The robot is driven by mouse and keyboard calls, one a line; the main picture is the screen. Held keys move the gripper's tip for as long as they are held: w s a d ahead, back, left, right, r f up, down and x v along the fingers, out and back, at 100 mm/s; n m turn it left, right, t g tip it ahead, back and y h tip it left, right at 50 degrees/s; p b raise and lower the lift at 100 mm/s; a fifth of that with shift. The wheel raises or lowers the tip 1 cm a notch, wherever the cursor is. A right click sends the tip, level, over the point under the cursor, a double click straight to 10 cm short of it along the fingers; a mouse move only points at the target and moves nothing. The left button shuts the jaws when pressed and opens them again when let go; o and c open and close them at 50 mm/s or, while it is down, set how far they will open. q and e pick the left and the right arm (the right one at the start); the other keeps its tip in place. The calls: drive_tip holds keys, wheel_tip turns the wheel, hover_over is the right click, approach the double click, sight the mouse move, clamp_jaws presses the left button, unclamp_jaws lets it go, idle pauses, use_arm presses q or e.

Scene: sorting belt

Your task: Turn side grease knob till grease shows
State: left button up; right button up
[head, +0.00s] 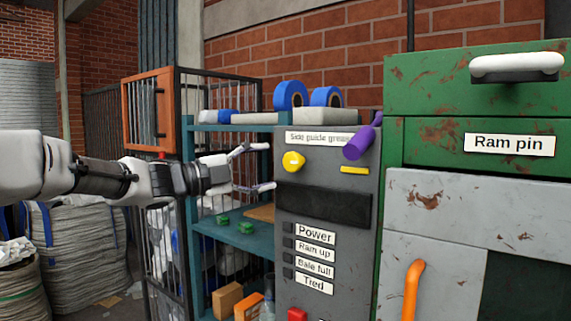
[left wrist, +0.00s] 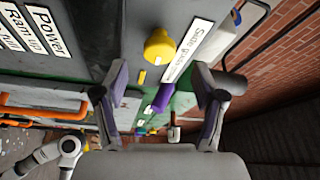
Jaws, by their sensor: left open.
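The yellow knob (head: 293,161) is on the upper left of the grey control panel (head: 326,263), under a label (head: 318,139) that reads "Side guide grease", its end partly hidden. My left gripper (head: 270,166) is open and empty just left of the knob, its fingers pointing toward it. In the left wrist view the knob (left wrist: 160,46) shows ahead of the open fingers (left wrist: 162,78), apart from them. A short yellow strip (head: 354,170) is on the panel right of the knob. I cannot tell whether it is grease.
A purple cylinder (head: 360,143) juts out at the panel's upper right. A dark recess (head: 322,207) lies below the knob. The green machine (head: 450,80) with an orange handle (head: 413,287) stands right. Teal shelves (head: 230,238) stand behind my left gripper.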

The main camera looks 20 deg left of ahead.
use_arm(q)
drive_tip(key=v, duration=0.5)
drive_tip(key=shift+w+d, duration=0.1)
drive_tip(key=shift+w, duration=0.05)
